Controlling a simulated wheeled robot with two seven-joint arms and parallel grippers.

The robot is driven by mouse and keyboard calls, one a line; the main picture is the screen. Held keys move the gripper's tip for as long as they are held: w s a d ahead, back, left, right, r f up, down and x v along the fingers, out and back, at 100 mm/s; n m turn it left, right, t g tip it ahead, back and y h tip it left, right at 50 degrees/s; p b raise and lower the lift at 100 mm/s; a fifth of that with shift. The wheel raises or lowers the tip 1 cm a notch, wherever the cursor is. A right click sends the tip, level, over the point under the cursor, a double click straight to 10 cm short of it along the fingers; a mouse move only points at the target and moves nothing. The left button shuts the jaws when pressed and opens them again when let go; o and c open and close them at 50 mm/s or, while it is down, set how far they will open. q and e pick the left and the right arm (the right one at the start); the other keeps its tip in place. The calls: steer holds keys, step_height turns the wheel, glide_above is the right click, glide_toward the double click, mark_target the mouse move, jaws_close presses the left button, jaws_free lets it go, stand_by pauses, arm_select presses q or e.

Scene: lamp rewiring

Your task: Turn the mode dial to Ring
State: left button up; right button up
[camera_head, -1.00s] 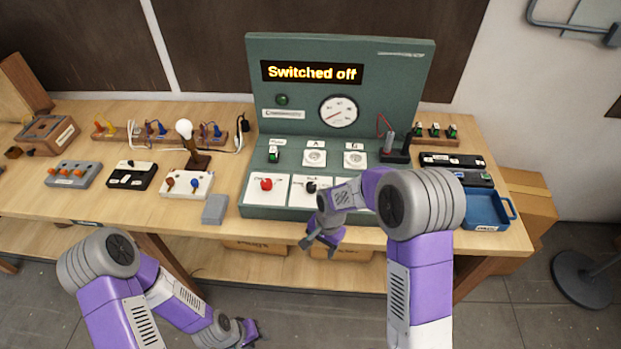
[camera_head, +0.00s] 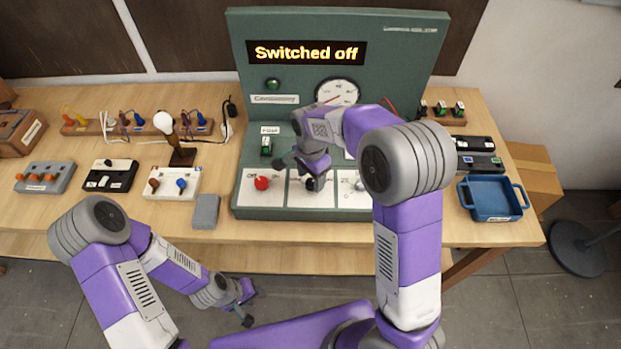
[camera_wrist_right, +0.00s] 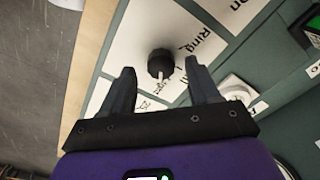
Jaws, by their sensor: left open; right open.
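The mode dial (camera_wrist_right: 161,64) is a black knob with a pale pointer on a white plate in the right wrist view. The word "Ring" is printed beside it, with other lettering partly hidden. My right gripper (camera_wrist_right: 160,82) is open, its two fingers pointing at the dial with the knob lying between their tips in the picture; I cannot tell whether they touch it. In the head view the right gripper (camera_head: 305,172) is over the green test panel (camera_head: 235,200), largely covering the dial. My left gripper (camera_head: 250,305) is open and empty, low in front of the table.
The panel's display (camera_head: 307,53) reads "Switched off". A red knob (camera_head: 262,183) sits left of the dial, and a grey block (camera_head: 205,211) lies left of the panel. A blue tray (camera_head: 492,199) is at the right. Lamp parts and switch boxes stand along the left of the table.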

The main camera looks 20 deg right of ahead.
steer(key=shift+f, duration=0.85)
steer(key=c, duration=1)
steer(key=shift+c, duration=0.2)
